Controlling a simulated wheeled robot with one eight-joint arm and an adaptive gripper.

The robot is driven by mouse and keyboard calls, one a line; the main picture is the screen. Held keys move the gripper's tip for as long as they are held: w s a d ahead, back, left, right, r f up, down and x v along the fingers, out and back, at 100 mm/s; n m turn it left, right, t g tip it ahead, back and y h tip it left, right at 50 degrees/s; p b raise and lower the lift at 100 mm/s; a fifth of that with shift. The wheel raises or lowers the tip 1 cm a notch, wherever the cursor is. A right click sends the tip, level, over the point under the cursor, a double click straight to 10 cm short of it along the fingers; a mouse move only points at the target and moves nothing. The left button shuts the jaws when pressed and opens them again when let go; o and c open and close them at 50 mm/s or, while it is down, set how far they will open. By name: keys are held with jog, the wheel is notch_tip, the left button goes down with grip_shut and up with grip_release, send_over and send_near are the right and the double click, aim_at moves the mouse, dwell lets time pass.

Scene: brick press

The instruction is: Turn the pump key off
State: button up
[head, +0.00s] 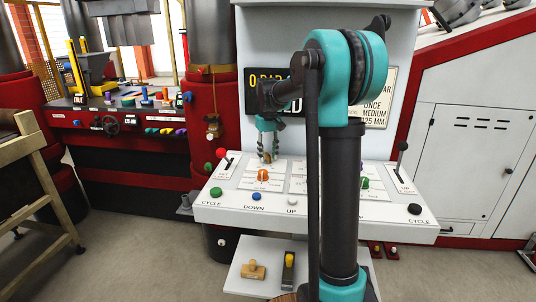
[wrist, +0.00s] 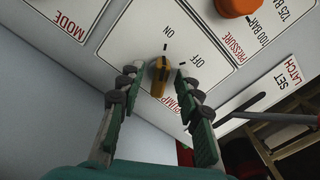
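The pump key (wrist: 159,75) is a small brass-yellow key on a white label plate marked PUMP, ON and OFF in the wrist view. A short tick mark stands by each of ON and OFF; I cannot tell for certain which one the key points to. My gripper (wrist: 158,72) is open, with one finger on each side of the key. Small gaps show between the fingertips and the key. In the head view my gripper (head: 267,155) points down at the back of the white control panel (head: 320,221), and its fingers largely hide the key.
An orange knob (head: 263,176) sits in front of my gripper; it also shows in the wrist view (wrist: 236,6). A red-topped lever (head: 223,157) stands to the left. Green (head: 215,191) and blue (head: 256,197) buttons line the front edge. A black-topped lever (head: 402,150) stands right.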

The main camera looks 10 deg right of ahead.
jog(key=shift+c, duration=0.3)
grip_shut()
jog(key=shift+m, duration=0.4)
jog(key=m, duration=0.5)
jog(key=shift+m, duration=0.3)
jog(key=m, duration=0.5)
jog(key=shift+m, duration=0.4)
jog(key=shift+o, duration=0.3)
grip_release()
